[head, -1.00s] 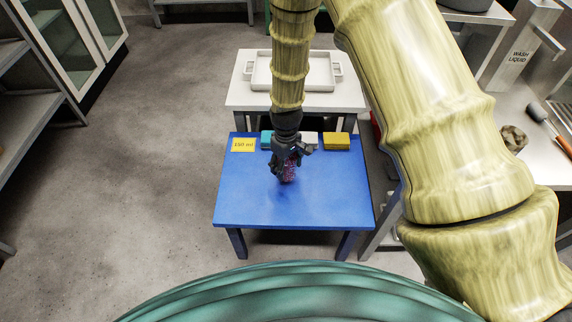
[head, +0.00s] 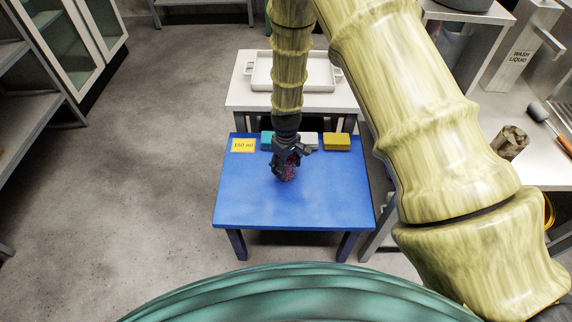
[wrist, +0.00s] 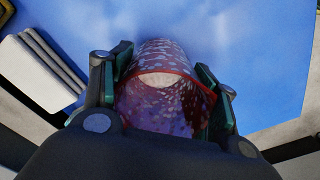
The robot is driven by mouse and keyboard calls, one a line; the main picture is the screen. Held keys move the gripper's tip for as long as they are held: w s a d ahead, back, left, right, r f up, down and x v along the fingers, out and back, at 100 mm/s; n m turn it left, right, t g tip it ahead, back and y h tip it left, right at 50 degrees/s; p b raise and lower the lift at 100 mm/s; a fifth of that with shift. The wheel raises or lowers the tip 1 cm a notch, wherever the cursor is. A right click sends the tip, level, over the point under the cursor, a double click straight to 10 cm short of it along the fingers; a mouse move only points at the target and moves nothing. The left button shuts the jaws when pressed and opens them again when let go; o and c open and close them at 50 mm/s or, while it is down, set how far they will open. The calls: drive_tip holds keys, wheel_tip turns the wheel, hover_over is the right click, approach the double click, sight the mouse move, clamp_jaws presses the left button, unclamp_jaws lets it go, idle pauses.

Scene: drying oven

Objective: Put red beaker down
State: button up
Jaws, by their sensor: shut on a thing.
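The red beaker (head: 288,172) is speckled red and partly see-through. My gripper (head: 286,165) is shut on it over the blue table (head: 325,205). In the wrist view the beaker (wrist: 165,75) sits between the two fingers (wrist: 163,92), with its open rim towards the camera and one finger against each side. The blue table top (wrist: 255,60) lies beyond it. I cannot tell whether the beaker's base touches the table. The gripper hides part of the beaker in the head view.
A yellow "150 ml" card (head: 243,145) lies at the table's back left. A cyan block (head: 267,141), a white block (head: 311,141) and a yellow block (head: 337,142) stand along the back edge. A white tray (head: 292,84) is on the table behind. The front of the blue table is clear.

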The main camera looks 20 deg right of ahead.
drive_tip(key=shift+f, duration=0.15)
drive_tip(key=o, duration=1)
